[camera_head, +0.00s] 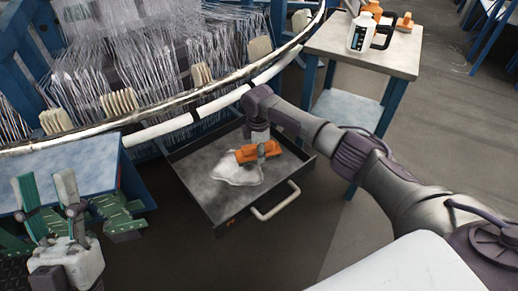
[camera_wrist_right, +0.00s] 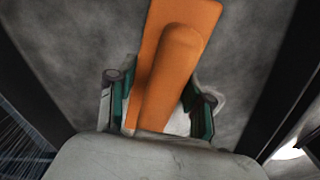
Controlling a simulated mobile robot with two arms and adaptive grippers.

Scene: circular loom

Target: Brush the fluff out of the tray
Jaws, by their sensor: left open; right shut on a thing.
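The tray (camera_head: 208,203) is a dark, open drawer with a pale handle (camera_head: 275,200), pulled out beneath the loom. A flat white patch of fluff (camera_head: 234,172) lies on its floor, left of centre. My right gripper (camera_head: 263,148) reaches in from the right and is shut on an orange brush (camera_head: 245,156). The brush is over the fluff's upper edge and hides part of it; whether it touches is unclear. In the right wrist view, the brush's orange handle (camera_wrist_right: 172,75) lies between the fingers. My left gripper (camera_head: 48,192) is open and empty at the lower left, away from the tray.
A blue-framed table (camera_head: 65,180) stands left of the tray. A small stand (camera_head: 380,55) at upper right holds a white bottle (camera_head: 361,33) and other items. The loom's curved rail (camera_head: 200,105) runs above the tray. Floor is clear in front of it.

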